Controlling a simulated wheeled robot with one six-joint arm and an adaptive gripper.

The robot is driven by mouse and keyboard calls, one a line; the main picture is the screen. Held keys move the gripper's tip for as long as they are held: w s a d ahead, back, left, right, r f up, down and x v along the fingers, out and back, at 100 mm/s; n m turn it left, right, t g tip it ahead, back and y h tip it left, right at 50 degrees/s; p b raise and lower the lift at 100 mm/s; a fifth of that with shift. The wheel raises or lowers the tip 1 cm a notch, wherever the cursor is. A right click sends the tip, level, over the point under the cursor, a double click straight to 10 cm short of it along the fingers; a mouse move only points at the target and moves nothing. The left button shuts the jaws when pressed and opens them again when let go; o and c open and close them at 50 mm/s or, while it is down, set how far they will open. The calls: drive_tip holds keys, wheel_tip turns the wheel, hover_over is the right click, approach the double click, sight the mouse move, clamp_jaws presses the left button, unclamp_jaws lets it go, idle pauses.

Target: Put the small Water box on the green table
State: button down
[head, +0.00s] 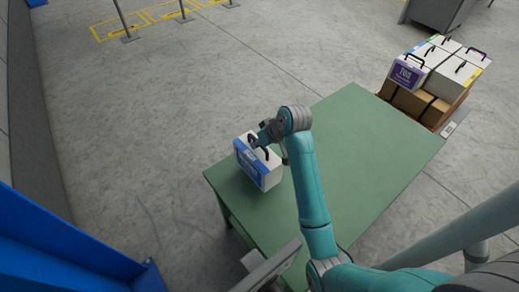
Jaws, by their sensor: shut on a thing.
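The small Water box (250,164) is white with a blue label side and a dark handle on top. My gripper (257,150) is shut on the handle of the box from above, partly hidden by my wrist. The box looks upright. I cannot tell whether its base touches the table top or is held just above it. The label text is too small to read surely.
A pallet (447,129) beyond the table's right end carries brown cartons (408,101) and several white handled boxes, one a purple Tea box (408,75). The rest of the table top is clear. A blue structure (60,250) stands at lower left. Posts (124,22) stand at the back.

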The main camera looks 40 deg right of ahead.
sight(258, 150)
drive_tip(key=shift+f, duration=1.85)
drive_tip(key=c, duration=1.2)
unclamp_jaws()
drive_tip(key=shift+f, duration=0.15)
drive_tip(key=v, duration=1.2)
